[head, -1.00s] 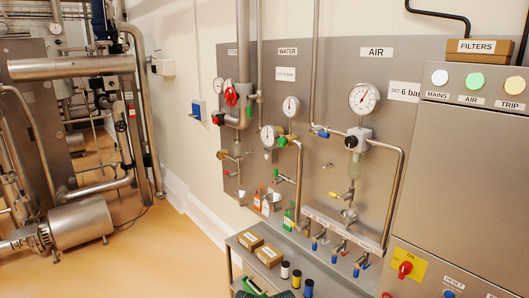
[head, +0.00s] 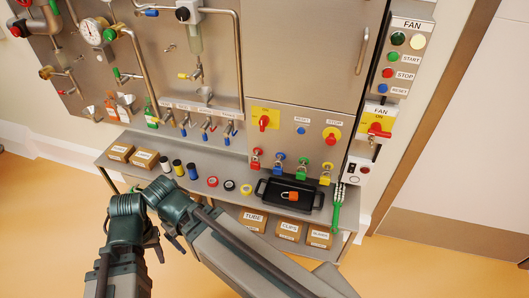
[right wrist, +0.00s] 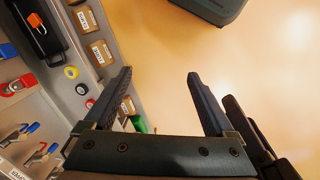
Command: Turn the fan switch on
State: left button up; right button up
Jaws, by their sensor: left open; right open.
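The fan switch (head: 378,129) is a red handle on a yellow plate, under a FAN label at the right of the head view. The handle looks roughly sideways, with ON printed above it; a small metal piece hangs just below, too small to make out. My left gripper (head: 155,241) is low at the left in the head view, open, in front of the shelf and far from the switch. My right gripper (right wrist: 160,75) is open and empty in the right wrist view, with bare floor between its fingers. The fan switch is not in that view.
A FAN button box (head: 404,60) is above the switch. Padlocks (head: 278,165) hang in a row on the cabinet's lower edge. A black tray (head: 268,202) with an orange padlock (head: 290,196) is on the shelf (head: 330,215). Boxes (head: 254,219) lie below. Floor (head: 430,265) at right is clear.

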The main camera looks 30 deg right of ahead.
aim_at(375, 130)
jog(key=z, duration=2.1)
jog(key=l+u, duration=0.25)
jog(key=l, duration=0.2)
jog(key=k+l+u, duration=0.1)
jog(key=l+u, duration=0.15)
jog(key=l, duration=0.2)
